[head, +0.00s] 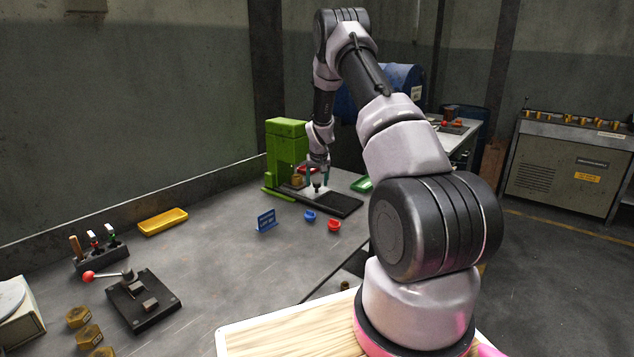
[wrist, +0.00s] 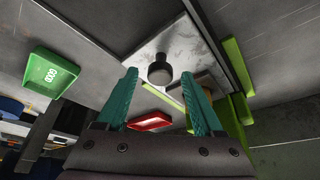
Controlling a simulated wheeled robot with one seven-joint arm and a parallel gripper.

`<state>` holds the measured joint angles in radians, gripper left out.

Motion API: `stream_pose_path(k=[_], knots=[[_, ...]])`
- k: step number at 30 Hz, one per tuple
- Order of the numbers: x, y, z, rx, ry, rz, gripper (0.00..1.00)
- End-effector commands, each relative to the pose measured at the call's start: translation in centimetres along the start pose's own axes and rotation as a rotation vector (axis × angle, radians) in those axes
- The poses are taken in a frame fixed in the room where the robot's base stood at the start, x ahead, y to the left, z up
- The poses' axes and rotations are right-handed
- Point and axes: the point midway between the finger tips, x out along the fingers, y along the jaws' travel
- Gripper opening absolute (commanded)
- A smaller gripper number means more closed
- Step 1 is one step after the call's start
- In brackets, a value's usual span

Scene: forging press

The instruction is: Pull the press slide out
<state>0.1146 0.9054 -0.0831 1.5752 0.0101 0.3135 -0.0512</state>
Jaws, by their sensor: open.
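The green press (head: 287,148) stands on the bench against the back wall. Its pale metal slide (head: 306,191) lies at the press's foot, on a dark base (head: 343,205) whose right part is bare. A dark round knob (head: 317,188) stands up from the slide. My gripper (head: 318,177) points down over the slide, with the knob at its fingertips. In the wrist view the teal fingers of my gripper (wrist: 159,72) are apart, with the knob (wrist: 160,73) between their tips. No contact shows. The slide's scratched plate (wrist: 185,42) lies behind the knob.
A green tray (wrist: 50,73) marked GOOD and a red tray (wrist: 150,122) are close by. A blue sign (head: 266,220), a blue cup (head: 309,216) and a red cup (head: 334,225) stand in front of the press. A yellow tray (head: 162,221) lies left. The mid-bench is clear.

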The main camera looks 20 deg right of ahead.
Motion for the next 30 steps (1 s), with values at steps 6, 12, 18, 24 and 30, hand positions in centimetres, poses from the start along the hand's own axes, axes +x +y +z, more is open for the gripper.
stream_pose_path(k=[6,12,18,24,30], knots=[[0.04,0.00,0.01,0.000,0.000,0.000,0.69],[0.02,0.00,0.01,0.000,0.000,0.000,0.00],[0.01,0.00,0.02,0.000,-0.001,0.000,0.00],[0.00,-0.01,0.02,0.000,-0.001,0.000,0.00],[0.00,-0.01,0.02,0.000,-0.001,0.000,0.00]])
